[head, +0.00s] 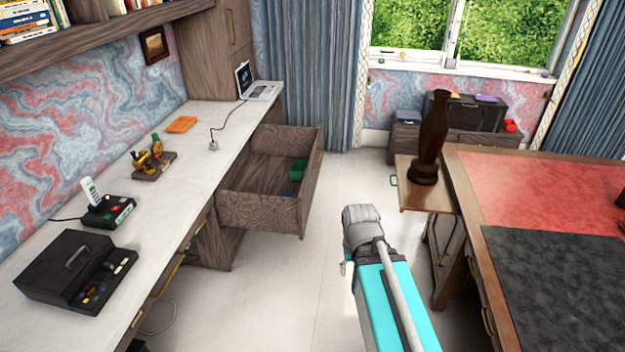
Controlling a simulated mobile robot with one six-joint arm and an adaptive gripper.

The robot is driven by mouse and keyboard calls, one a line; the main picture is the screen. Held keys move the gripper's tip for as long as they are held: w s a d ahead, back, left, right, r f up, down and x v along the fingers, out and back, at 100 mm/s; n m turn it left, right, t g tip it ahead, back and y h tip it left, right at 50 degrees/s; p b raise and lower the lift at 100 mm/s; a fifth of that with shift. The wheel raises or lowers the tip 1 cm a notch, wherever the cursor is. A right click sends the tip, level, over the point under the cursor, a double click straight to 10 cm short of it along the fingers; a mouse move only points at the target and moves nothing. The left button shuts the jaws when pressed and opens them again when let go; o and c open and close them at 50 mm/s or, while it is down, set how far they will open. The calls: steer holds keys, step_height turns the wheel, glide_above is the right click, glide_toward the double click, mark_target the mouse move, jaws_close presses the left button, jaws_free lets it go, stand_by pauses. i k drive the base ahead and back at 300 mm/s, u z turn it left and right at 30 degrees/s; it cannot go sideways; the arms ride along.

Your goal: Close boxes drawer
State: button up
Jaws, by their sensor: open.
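The wooden drawer (262,212) with a patterned side is pulled out from under the white-topped desk at the left. Its front panel (312,185) faces right, with a brass handle (320,160) on it. A small green box (298,170) and a blue item (290,194) lie inside near the front. My arm, with a turquoise link and a grey joint, reaches up from the bottom, right of the drawer and apart from it in the picture. My gripper itself cannot be made out.
A brown vase (430,140) stands on a pulled-out wooden board (435,205) there. A phone (108,208), black box (70,270) and laptop (260,91) sit on the white desktop.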

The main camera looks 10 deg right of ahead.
mark_target(247, 194)
steer(key=z, duration=0.1)
steer(key=i, duration=1)
steer(key=u, duration=0.1)
